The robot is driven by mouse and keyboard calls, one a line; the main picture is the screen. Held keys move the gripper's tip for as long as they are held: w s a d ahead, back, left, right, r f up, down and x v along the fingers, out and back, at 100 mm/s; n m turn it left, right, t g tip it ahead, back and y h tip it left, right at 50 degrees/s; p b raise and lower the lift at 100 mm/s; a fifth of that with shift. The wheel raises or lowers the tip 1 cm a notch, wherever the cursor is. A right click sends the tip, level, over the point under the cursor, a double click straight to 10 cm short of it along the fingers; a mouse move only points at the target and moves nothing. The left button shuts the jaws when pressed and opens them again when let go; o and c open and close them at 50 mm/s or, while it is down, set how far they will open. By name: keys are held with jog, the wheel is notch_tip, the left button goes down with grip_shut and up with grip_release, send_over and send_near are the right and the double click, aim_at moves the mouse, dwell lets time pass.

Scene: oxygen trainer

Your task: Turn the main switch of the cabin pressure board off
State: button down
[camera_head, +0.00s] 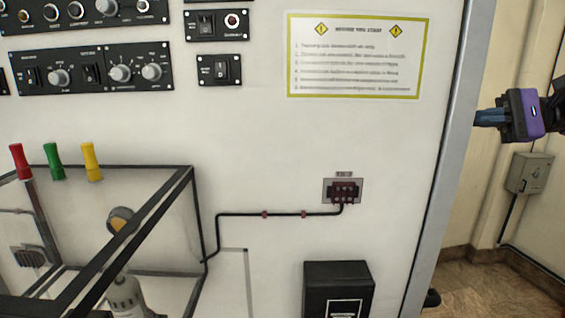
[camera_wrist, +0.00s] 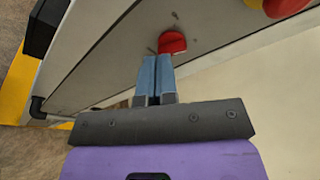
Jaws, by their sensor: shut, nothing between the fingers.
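Several black control panels are on the white board at the upper left in the head view. The lower wide panel (camera_head: 91,69) carries round knobs and dark rocker switches, one at its left end (camera_head: 32,76) and one near its middle (camera_head: 91,73). The labels are too small to tell which is the cabin pressure board. My gripper (camera_head: 478,118) is at the right edge, well away from the panels, its blue fingers together and empty. It also shows in the wrist view (camera_wrist: 156,60).
A glass-sided case with a black frame (camera_head: 150,235) juts out at the lower left. Red (camera_head: 20,161), green (camera_head: 53,161) and yellow (camera_head: 91,161) handles stand behind it. A black box (camera_head: 338,290) is at the bottom. In the wrist view, a red round part (camera_wrist: 172,42) appears beyond my fingertips.

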jog(key=shift+d, duration=1)
jog(key=shift+w+d+f+n+y, duration=0.15)
jog(key=shift+w+f+n, duration=0.35)
jog(key=shift+f, duration=0.3)
jog(key=shift+w+d+f+n+y, duration=0.15)
jog(key=shift+w+f+n, duration=0.35)
jog(key=shift+f, duration=0.25)
jog(key=shift+s+r, duration=0.1)
jog(key=s+a+r+n, duration=0.1)
jog(key=a+r+n, duration=0.2)
jog(key=a, duration=0.3)
jog(key=shift+s+a+r+n+t+y, duration=0.3)
jog(key=shift+s+r, duration=0.05)
jog(key=shift+s, duration=0.05)
